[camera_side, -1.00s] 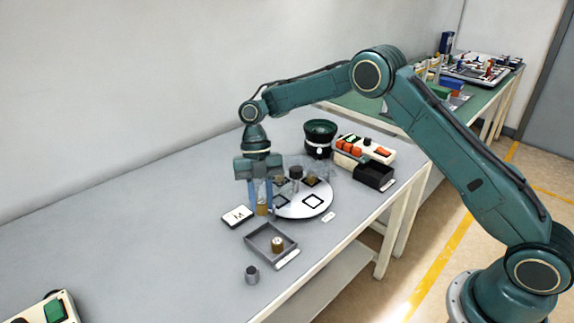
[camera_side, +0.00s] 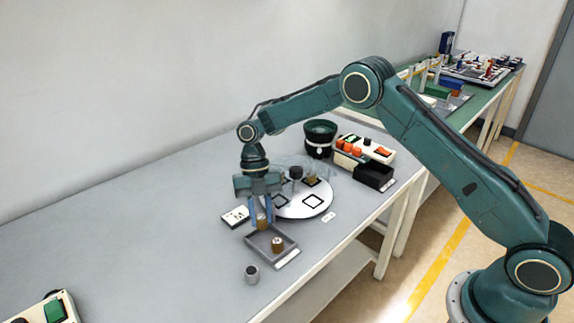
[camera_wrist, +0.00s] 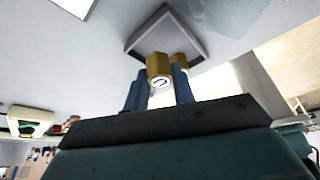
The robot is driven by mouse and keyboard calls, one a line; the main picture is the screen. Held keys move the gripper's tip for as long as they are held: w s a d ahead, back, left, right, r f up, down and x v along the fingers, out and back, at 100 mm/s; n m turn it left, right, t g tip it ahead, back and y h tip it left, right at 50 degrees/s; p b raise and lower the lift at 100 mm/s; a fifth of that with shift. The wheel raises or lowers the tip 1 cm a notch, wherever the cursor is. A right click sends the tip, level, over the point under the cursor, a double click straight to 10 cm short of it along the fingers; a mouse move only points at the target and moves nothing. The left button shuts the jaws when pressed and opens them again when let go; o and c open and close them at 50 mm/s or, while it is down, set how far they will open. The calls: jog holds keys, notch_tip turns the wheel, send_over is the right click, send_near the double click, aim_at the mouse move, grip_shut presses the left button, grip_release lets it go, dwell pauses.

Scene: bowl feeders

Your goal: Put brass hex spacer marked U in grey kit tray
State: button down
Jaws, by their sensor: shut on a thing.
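My gripper (camera_side: 261,216) is shut on a brass hex spacer (camera_side: 261,222) and holds it over the back edge of the grey kit tray. In the wrist view the held spacer (camera_wrist: 158,66) sits between the blue fingers, its end face showing a dark U-like mark. The grey kit tray (camera_side: 287,257) lies on the bench; its corner also shows in the wrist view (camera_wrist: 136,42). Another brass spacer (camera_side: 277,244) stands inside the tray toward the right. In the wrist view a second brass piece (camera_wrist: 180,60) shows partly behind the held one.
A white round plate (camera_side: 298,211) with black squares and brass parts stands behind the tray. A small grey cylinder (camera_side: 252,273) stands in front of the tray. A white card (camera_side: 236,216) lies left of the gripper. A black bin (camera_side: 373,176) stands at the back right.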

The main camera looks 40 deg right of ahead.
aim_at(260, 214)
jog(key=shift+f, duration=1.85)
jog(key=shift+f, duration=0.15)
jog(key=c, duration=1.2)
grip_release()
jog(key=shift+o, duration=0.2)
jog(key=shift+v, duration=3.8)
